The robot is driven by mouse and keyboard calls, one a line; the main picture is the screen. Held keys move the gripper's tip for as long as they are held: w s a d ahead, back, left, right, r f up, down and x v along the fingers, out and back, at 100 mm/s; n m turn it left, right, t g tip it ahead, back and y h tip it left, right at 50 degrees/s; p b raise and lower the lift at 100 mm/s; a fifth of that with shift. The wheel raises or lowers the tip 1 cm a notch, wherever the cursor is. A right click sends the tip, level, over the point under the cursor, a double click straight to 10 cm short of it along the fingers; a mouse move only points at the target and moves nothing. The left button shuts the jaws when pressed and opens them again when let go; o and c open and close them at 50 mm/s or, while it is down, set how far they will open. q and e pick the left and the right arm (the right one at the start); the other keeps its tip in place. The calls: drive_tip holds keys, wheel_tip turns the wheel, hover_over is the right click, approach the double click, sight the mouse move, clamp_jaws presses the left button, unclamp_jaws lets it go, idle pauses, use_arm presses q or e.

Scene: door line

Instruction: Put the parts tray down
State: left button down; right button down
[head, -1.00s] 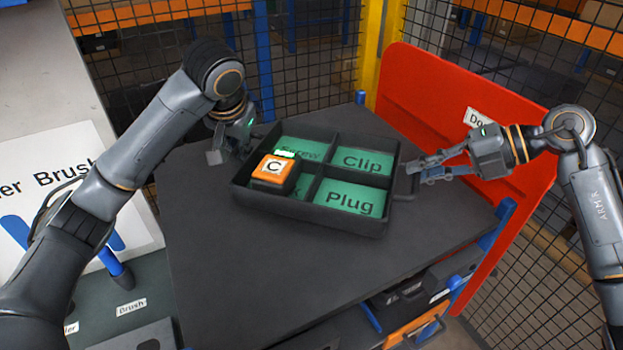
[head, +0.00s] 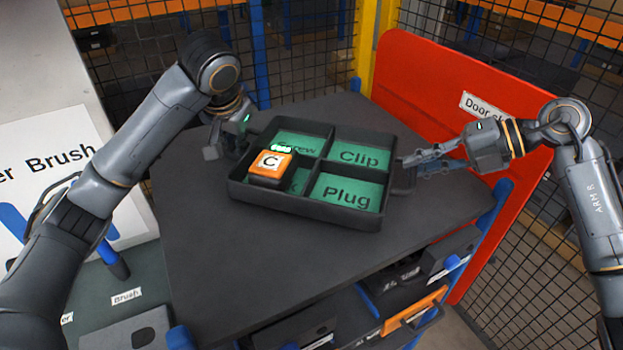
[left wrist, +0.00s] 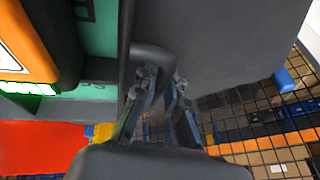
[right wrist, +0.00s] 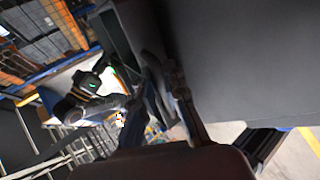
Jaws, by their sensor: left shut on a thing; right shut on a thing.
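The parts tray (head: 300,209) is dark, with compartments whose green floors read Clip, Plug and, partly covered, Screw and another word.
The dark table top (head: 215,260) is bare around the tray. A red panel (head: 430,100) with a partly hidden label stands at the right. Mesh fencing (head: 320,65) runs behind.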

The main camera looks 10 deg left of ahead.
use_arm(q)
drive_tip(key=shift+w+a+f+b, duration=0.15)
drive_tip(key=shift+f+b, duration=0.3)
drive_tip(key=shift+f, duration=0.2)
use_arm(e)
drive_tip(key=shift+w+f, duration=0.15)
drive_tip(key=shift+f, duration=0.5)
use_arm(q)
drive_tip(key=shift+f+b, duration=0.5)
use_arm(e)
drive_tip(key=shift+f, duration=0.45)
use_arm(q)
drive_tip(key=c, duration=1.4)
unclamp_jaws()
drive_tip(key=shift+r, duration=0.1)
use_arm(e)
drive_tip(key=c, duration=1.4)
unclamp_jaws()
use_arm(q)
drive_tip(key=shift+s+r, duration=0.2)
drive_tip(key=shift+r, duration=0.05)
drive_tip(key=v, duration=1)
drive_tip(key=shift+s+r, duration=0.35)
drive_tip(key=shift+r, duration=0.25)
use_arm(e)
drive_tip(key=shift+d+r, duration=0.1)
drive_tip(key=v, duration=1.1)
drive_tip(key=shift+d+r, duration=0.2)
drive_tip(key=shift+d, duration=0.1)
